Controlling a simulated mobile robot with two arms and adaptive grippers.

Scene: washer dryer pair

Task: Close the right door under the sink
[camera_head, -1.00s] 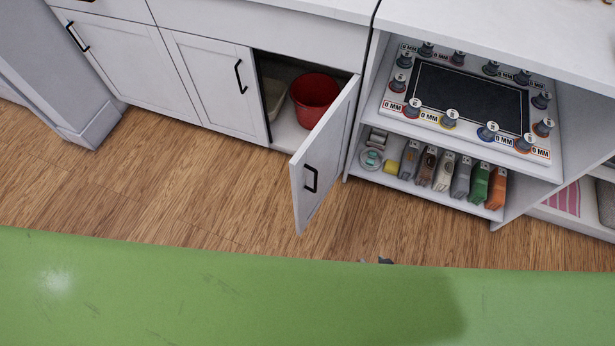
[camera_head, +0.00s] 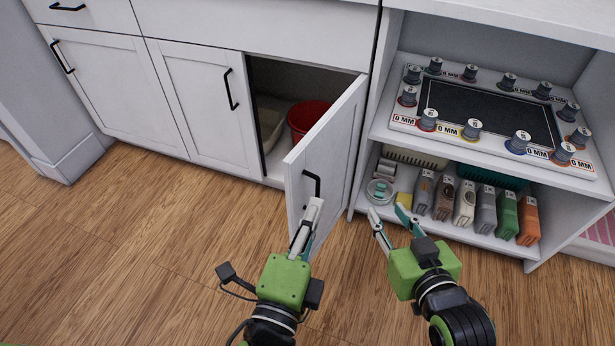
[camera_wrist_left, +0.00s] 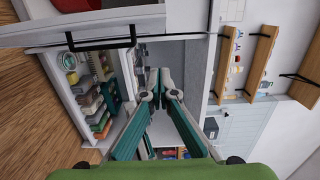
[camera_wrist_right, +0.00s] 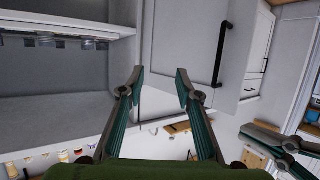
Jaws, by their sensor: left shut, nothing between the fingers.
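The right door (camera_head: 332,150) under the sink stands swung open, its black handle (camera_head: 317,183) on the face toward me. Behind it the dark cabinet opening (camera_head: 280,82) shows. My left gripper (camera_head: 314,203) is shut and empty, its fingertips just below the handle in the head view. I cannot tell whether it touches the door. In the left wrist view the shut fingertips (camera_wrist_left: 159,80) are apart from a black handle (camera_wrist_left: 102,44). My right gripper (camera_head: 387,211) is open and empty, right of the door; its parted fingertips (camera_wrist_right: 160,82) show in the right wrist view.
A red bucket (camera_head: 306,117) and a pale bin (camera_head: 268,125) are inside the cabinet. The left door (camera_head: 212,100) is closed. The wood floor (camera_head: 130,240) in front is clear.

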